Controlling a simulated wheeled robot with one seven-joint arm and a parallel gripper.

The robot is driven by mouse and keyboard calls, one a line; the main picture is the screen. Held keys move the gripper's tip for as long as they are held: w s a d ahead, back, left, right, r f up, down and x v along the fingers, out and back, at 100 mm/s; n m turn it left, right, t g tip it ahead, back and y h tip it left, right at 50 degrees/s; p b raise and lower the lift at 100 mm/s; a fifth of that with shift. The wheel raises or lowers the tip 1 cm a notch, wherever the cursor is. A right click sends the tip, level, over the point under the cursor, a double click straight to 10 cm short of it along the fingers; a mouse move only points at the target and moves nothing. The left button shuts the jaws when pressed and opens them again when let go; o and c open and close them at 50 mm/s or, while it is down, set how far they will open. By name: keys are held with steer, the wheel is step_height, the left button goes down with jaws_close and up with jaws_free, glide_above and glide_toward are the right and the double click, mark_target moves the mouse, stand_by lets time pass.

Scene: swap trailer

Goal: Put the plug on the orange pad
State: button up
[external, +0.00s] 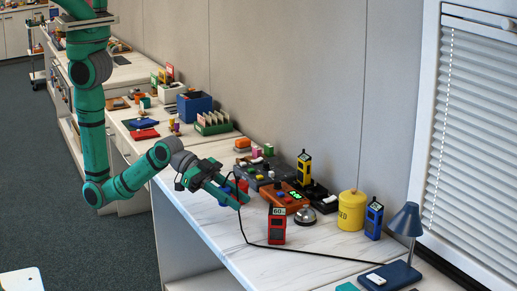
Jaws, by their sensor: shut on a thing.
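My gripper (241,198) is at the end of the green arm, above the near left part of the white marble-look counter. It is shut on the plug, which is too small and covered by the fingers to make out. A black cable (300,250) drops from the fingers to the counter and runs right toward the blue desk lamp (402,226). I cannot pick out a flat orange pad for certain.
A yellow canister (351,210) and blue meter (374,218) stand farther right. A yellow meter (304,168) stands at the back. The front middle counter (245,262) is mostly clear.

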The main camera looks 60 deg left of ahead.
steer(key=w+a+r+n+t+y, duration=0.1)
steer(key=w+a+n+t+y, duration=0.25)
steer(key=w+a, duration=1)
steer(key=w+a+r+n+t+y, duration=0.1)
steer(key=w+a+n+t+y, duration=0.3)
steer(key=w+a, duration=0.95)
steer(key=s+a+r+n+g+y, duration=0.1)
steer(key=a+n+y, duration=0.4)
steer(key=a, duration=1.3)
steer(key=a+r+n+g+y, duration=0.15)
steer(key=a+n+y, duration=0.35)
steer(key=a, duration=1.4)
glide_above(243, 145)
steer(key=a, duration=0.2)
step_height(243, 145, down, 4)
steer(key=r, duration=0.1)
steer(key=w+f, duration=0.1)
steer(key=w+a+f, duration=0.1)
steer(key=f, duration=0.1)
steer(key=w+f, duration=0.1)
steer(key=f, duration=0.1)
steer(key=shift+w+a+f, duration=0.15)
steer(key=shift+a, duration=0.1)
steer(key=shift+w+a+f, duration=0.15)
steer(key=shift+w+f, duration=0.3)
steer(key=shift+f, duration=0.15)
step_height(243, 145, down, 3)
steer(key=shift+w+f, duration=0.1)
